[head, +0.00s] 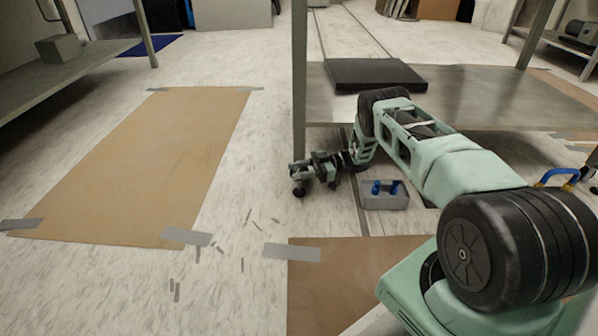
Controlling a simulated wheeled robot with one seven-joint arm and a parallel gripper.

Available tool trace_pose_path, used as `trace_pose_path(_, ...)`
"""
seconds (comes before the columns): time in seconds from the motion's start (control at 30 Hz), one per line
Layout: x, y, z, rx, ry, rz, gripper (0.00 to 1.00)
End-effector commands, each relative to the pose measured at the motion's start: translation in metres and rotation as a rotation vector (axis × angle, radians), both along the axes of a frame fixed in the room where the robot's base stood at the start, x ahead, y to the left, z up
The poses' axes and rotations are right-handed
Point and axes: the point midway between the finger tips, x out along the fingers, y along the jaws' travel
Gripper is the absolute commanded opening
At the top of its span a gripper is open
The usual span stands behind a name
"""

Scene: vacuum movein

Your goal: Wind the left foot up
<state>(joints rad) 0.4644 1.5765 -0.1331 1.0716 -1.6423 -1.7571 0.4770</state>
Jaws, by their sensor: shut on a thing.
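The left foot (298,174) is at the bottom of the steel table's near left leg (299,90), with a small dark wheel (299,189) at floor level beside it. My gripper (313,170) reaches in low from the right, close to the floor, and is shut on the foot. The fingers and the foot's adjusting part are small and dark here, so the exact grip and the gap between foot and floor cannot be told.
A grey box with blue pieces (385,199) stands on the floor below my forearm. A black slab (375,74) lies on the table's low shelf (480,105). Brown sheets (150,160) are taped to the floor. Small dark strips (218,250) lie between them.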

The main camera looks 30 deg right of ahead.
Motion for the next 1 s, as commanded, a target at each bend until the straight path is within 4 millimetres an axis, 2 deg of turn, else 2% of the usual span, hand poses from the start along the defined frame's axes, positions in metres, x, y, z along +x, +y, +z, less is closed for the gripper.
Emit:
trace_pose_path(0.3, -0.0010, -0.0003, -0.0015, 0.001, 0.002, 0.098, 0.16)
trace_pose_path(0.77, -0.0012, -0.0002, -0.0012, 0.002, 0.002, 0.111, 0.16)
trace_pose_path(0.8, -0.0012, -0.0001, -0.0012, 0.002, 0.002, 0.111, 0.42)
trace_pose_path(0.87, -0.0011, -0.0002, -0.0012, 0.002, 0.002, 0.111, 0.59)
trace_pose_path(1.0, -0.0005, -0.0002, -0.0007, 0.001, 0.001, 0.110, 0.61)
